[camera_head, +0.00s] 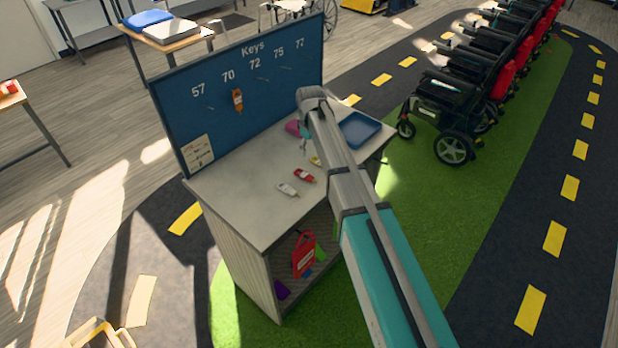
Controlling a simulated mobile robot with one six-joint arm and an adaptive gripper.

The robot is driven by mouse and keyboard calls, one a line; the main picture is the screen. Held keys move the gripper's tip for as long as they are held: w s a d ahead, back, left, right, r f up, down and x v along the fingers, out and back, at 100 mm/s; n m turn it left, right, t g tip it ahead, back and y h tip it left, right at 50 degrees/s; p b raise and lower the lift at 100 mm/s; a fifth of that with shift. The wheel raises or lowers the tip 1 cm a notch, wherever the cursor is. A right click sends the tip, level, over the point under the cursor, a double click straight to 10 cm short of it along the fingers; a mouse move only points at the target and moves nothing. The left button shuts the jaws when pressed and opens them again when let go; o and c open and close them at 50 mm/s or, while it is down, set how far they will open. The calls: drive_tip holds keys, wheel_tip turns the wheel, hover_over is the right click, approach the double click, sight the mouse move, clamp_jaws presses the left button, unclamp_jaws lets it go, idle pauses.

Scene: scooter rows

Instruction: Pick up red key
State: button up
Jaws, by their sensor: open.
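The red key (305,176), with a red tag and a pale end, lies on the light top of the key cabinet (235,205). A white-tagged key (287,189) lies just left of and nearer than it. A yellow-tagged key (316,161) lies beyond it, partly hidden by my arm. My gripper (303,147) shows only as small grey tips beside the arm, beyond the red key and apart from it. It is open, and most of it is hidden behind my arm.
A blue key board (245,80) stands along the cabinet's back, with an orange-tagged key (238,100) hanging under 70. A blue tray (360,129) and a pink item (293,128) are on the top. A red item (303,253) sits on the shelf below. Scooters (450,110) stand at right.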

drive_tip(key=b, duration=0.9)
hover_over(309, 176)
drive_tip(key=shift+s+d+f, duration=0.1)
drive_tip(key=shift+f, duration=2.05)
drive_tip(key=shift+s+d+f, duration=0.1)
drive_tip(key=shift+f, duration=2.05)
drive_tip(key=shift+p, duration=0.3)
drive_tip(key=shift+f, duration=0.15)
drive_tip(key=f+b, duration=0.3)
drive_tip(key=shift+w+a, duration=0.15)
drive_tip(key=shift+a, duration=0.05)
drive_tip(key=shift+f+b, duration=0.95)
drive_tip(key=shift+b, duration=0.2)
drive_tip(key=c, duration=1)
